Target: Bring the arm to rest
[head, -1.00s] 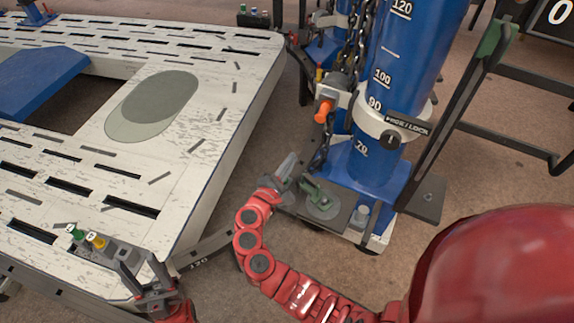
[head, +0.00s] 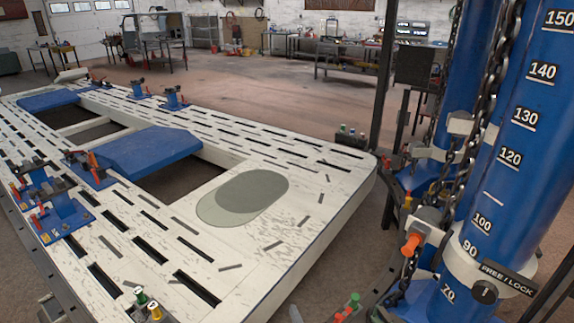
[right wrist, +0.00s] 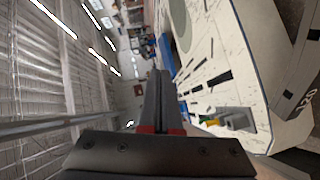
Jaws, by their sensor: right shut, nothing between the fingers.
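My right gripper shows only as a grey fingertip (head: 296,313) at the bottom edge of the head view, between the white bench and the blue column. In the right wrist view its two fingers (right wrist: 160,100) lie together, shut with nothing held. That view is turned on its side, with the bench at right and the ceiling at left. The rest of the right arm is below the head picture. My left gripper is not in view.
The slotted white frame bench (head: 330,215) fills the left of the head view, with blue clamps (head: 68,215) on it. A blue column (head: 510,130) with an orange knob (head: 411,245) and chain stands at right. Open floor (head: 260,80) lies beyond the bench.

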